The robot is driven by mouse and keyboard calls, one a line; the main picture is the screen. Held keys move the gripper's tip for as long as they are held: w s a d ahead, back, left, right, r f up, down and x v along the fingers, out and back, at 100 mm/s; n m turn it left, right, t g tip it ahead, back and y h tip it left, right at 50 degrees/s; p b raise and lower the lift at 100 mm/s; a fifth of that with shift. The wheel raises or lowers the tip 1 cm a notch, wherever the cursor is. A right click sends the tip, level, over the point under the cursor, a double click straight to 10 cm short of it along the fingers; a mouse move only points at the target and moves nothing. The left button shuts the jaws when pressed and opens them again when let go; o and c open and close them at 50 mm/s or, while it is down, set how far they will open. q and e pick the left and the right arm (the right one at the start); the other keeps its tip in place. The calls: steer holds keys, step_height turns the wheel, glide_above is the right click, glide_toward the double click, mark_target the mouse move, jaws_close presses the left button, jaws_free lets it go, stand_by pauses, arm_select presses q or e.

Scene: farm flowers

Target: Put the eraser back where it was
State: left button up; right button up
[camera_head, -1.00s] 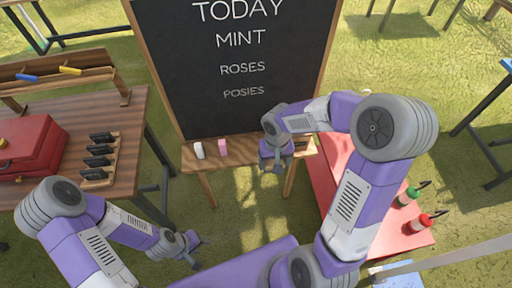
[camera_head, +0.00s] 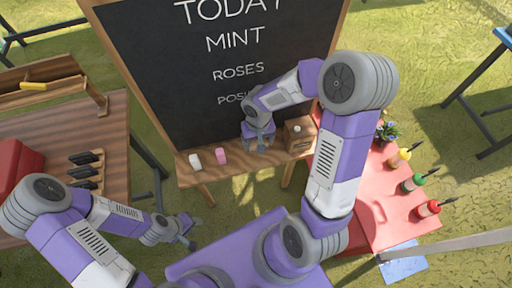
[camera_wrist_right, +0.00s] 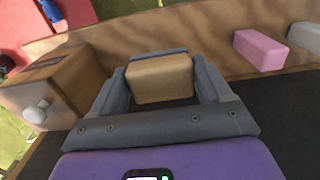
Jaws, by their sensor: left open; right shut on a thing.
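The eraser is a tan block (camera_wrist_right: 160,78) held between the fingers of my right gripper (camera_wrist_right: 165,82), over the wooden ledge of the chalkboard in the right wrist view. I cannot tell whether it touches the ledge. In the head view my right gripper (camera_head: 259,143) is in front of the board's lower edge, above the ledge (camera_head: 207,173), and mostly hides the eraser. A pink block (camera_head: 221,156) and a white block (camera_head: 195,162) lie on the ledge to its left. My left gripper (camera_head: 189,241) is open and empty, low beside the wooden table.
A wooden box (camera_head: 299,133) with a white knob stands on the ledge right of my right gripper. The chalkboard (camera_head: 160,80) rises behind. A red table (camera_head: 385,215) with several colored bottles is at right. A wooden table (camera_head: 118,140) is at left.

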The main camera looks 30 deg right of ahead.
step_height(320, 180, down, 6)
steer(key=shift+r+b, duration=0.2)
steer(key=shift+b, duration=0.45)
steer(key=shift+r, duration=0.1)
steer(key=o, duration=0.9)
steer(key=shift+c, duration=0.2)
step_height(320, 180, up, 12)
steer(key=p, duration=0.3)
